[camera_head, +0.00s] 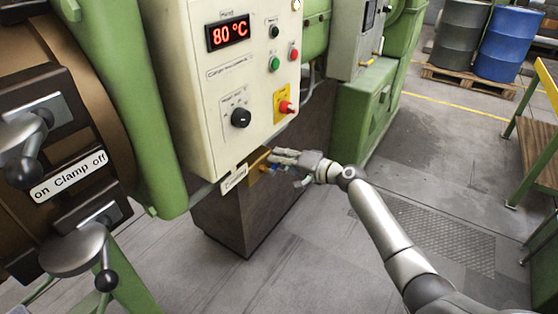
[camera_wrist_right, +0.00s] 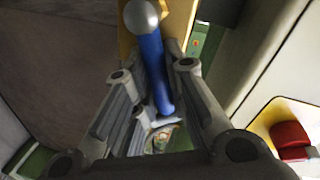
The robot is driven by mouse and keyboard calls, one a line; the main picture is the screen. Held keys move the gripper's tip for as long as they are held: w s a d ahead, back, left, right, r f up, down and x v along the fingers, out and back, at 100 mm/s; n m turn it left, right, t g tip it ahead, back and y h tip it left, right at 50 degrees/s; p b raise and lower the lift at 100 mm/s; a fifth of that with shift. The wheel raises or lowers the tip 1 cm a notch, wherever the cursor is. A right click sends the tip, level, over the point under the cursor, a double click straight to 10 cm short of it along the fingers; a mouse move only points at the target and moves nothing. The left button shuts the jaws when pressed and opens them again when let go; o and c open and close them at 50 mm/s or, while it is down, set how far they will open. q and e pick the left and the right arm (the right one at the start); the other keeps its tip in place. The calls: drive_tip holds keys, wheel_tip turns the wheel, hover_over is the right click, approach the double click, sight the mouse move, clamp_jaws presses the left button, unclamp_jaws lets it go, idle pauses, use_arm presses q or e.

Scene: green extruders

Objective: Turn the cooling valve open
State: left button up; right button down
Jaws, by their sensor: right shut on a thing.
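The cooling valve has a blue handle (camera_wrist_right: 152,70) with a grey round end, in front of a yellow-brass body (camera_wrist_right: 178,22) in the right wrist view. In the head view the brass valve body (camera_head: 259,160) shows below the control panel, beside a small label (camera_head: 234,178). My right gripper (camera_head: 275,164) reaches in from the right at the valve. In the wrist view its fingers (camera_wrist_right: 155,95) lie on both sides of the blue handle, shut on it. The handle's far end is partly hidden between the fingers. My left gripper is not in view.
The cream control panel (camera_head: 205,110) with an 80 °C display hangs just above the gripper. Its red emergency button (camera_head: 287,107) is close by. A dark brown box (camera_head: 245,215) stands below the valve. Clamp levers (camera_head: 75,250) stick out at left.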

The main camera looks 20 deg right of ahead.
drive_tip(key=shift+w+d+f+m+g+y+b, duration=0.2)
drive_tip(key=shift+f+m, duration=0.3)
drive_tip(key=shift+m, duration=0.35)
drive_tip(key=shift+s+f+m+g+y+b, duration=0.1)
drive_tip(key=shift+f+m+y+b, duration=0.3)
drive_tip(key=shift+m, duration=0.45)
drive_tip(key=shift+f, duration=0.1)
drive_tip(key=c, duration=1.4)
unclamp_jaws()
drive_tip(key=shift+c, duration=0.2)
drive_tip(key=v, duration=1.2)
drive_tip(key=shift+a, duration=0.1)
